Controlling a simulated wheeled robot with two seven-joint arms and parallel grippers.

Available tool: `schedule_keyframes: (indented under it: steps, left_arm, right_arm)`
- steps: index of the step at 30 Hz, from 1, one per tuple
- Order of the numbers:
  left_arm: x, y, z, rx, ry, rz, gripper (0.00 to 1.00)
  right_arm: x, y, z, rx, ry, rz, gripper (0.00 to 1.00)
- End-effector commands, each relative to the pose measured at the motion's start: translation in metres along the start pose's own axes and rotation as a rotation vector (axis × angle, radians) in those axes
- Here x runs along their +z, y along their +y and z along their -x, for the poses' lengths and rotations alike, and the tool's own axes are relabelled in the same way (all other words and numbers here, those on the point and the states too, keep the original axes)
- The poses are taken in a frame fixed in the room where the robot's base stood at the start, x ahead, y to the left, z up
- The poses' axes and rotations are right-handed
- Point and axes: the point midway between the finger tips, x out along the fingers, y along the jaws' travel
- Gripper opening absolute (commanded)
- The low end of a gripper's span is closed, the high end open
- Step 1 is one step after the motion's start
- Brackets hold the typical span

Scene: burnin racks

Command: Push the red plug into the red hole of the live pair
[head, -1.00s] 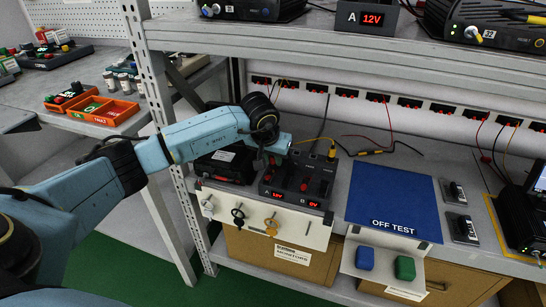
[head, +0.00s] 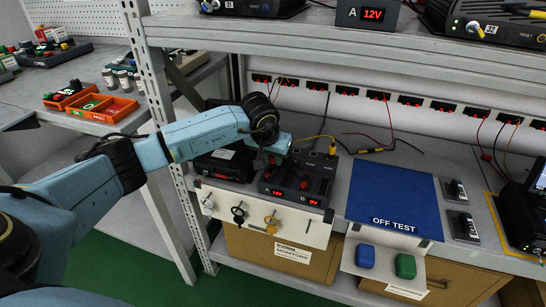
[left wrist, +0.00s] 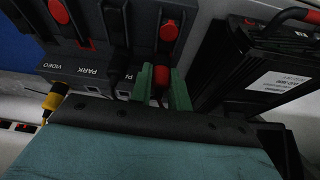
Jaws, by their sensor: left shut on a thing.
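The black test unit (head: 297,195) stands on the bench with two small red displays, one reading 12V (head: 277,192) beside A and the other 0V (head: 314,202) beside B. My left gripper (head: 272,158) is low over its back left part. In the left wrist view the green fingers of my left gripper (left wrist: 161,88) are shut on a red plug (left wrist: 160,75), close to the unit's back edge. Labels there read PARK (left wrist: 95,72) and VIDEO. The plug's tip and the hole under it are hidden. Red caps (left wrist: 169,31) show on the unit beyond. My right gripper is not in view.
A yellow plug and cable (left wrist: 53,100) leave the unit's back close by. A black box with a white label (left wrist: 265,75) stands beside my gripper. A blue OFF TEST mat (head: 392,195) lies clear to the right. A steel rack post (head: 150,75) stands near my left forearm.

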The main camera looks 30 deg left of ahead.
Motion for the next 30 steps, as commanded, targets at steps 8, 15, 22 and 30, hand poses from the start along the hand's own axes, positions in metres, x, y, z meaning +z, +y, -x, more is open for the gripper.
schedule_keyframes:
  steps: [8, 15, 22, 30]
  left_arm:
    - [0.0012, -0.0003, -0.0038, 0.000, 0.001, 0.000, 0.03]
    - [0.0027, -0.0004, -0.0068, -0.001, 0.001, 0.000, 0.03]
    - [0.0026, -0.0004, -0.0066, 0.000, 0.001, 0.000, 0.22]
    - [0.0027, -0.0004, -0.0067, 0.000, 0.000, 0.000, 0.43]
  right_arm:
    - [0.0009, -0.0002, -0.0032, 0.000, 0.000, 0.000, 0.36]
    - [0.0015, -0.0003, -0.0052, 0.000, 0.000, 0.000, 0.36]
    - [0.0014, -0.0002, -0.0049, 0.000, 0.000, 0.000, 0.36]
    - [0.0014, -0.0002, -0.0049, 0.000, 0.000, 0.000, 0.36]
